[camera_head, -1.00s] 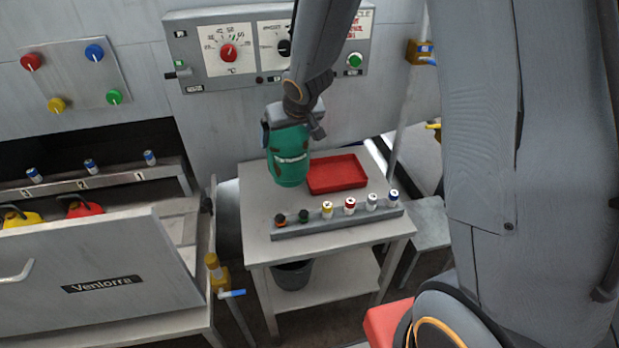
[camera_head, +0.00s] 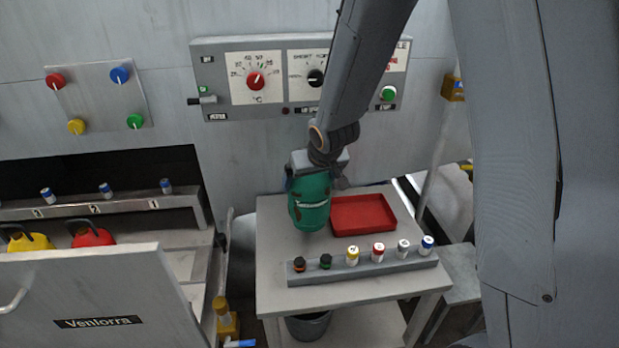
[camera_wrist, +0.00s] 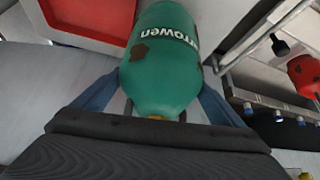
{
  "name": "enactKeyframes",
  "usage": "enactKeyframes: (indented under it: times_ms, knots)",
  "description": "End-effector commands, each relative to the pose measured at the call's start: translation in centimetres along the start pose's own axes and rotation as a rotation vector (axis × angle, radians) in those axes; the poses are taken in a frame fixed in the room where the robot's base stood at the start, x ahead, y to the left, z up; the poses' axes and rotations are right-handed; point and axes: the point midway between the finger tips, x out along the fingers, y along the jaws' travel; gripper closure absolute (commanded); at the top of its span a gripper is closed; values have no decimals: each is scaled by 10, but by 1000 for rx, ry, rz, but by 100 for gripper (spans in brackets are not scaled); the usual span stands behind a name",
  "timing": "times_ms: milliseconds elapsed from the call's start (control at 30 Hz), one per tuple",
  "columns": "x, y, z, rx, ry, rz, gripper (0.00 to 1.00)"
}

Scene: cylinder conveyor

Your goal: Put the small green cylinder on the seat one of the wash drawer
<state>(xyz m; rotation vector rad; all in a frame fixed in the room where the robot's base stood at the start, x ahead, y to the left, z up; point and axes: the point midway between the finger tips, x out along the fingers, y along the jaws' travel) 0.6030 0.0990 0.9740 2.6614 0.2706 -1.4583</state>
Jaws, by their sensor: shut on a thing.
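A green cylinder (camera_head: 310,206) with white lettering and dark patches is held in my gripper (camera_head: 315,172). It hangs roughly upright over the back left of the table, beside the red tray. In the wrist view the green cylinder (camera_wrist: 162,62) lies between the two blue fingers of my gripper (camera_wrist: 155,97). I cannot tell whether its base touches the table. The wash drawer (camera_head: 105,290), marked Venlorra, is open at the left. A rail (camera_head: 125,206) with plates 3, 2 and 1 from left to right runs behind it. The seat floor is mostly hidden by the drawer front.
A red cylinder (camera_head: 92,237) and a yellow cylinder (camera_head: 30,241) stand in the drawer. A red tray (camera_head: 362,213) and a rack (camera_head: 370,266) of small bottles occupy the table (camera_head: 272,222). A dial panel (camera_head: 285,105) is behind. A yellow-and-blue valve (camera_head: 225,318) stands between drawer and table.

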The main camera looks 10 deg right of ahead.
Motion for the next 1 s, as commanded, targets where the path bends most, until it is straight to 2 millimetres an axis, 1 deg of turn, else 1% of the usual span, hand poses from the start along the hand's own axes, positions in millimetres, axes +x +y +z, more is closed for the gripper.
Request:
enactKeyframes:
  times_ms: [67,200,400,900,933,967,1000]
  knots:
    - [2,0,-1,0,6,0,71]
    - [17,1,10,2,3,2,71]
    - [32,1,18,1,5,2,71]
    - [38,2,22,1,6,2,71]
    - [38,2,24,1,2,2,3]
    - [38,1,24,1,2,2,0]
    - [38,1,24,1,2,2,0]
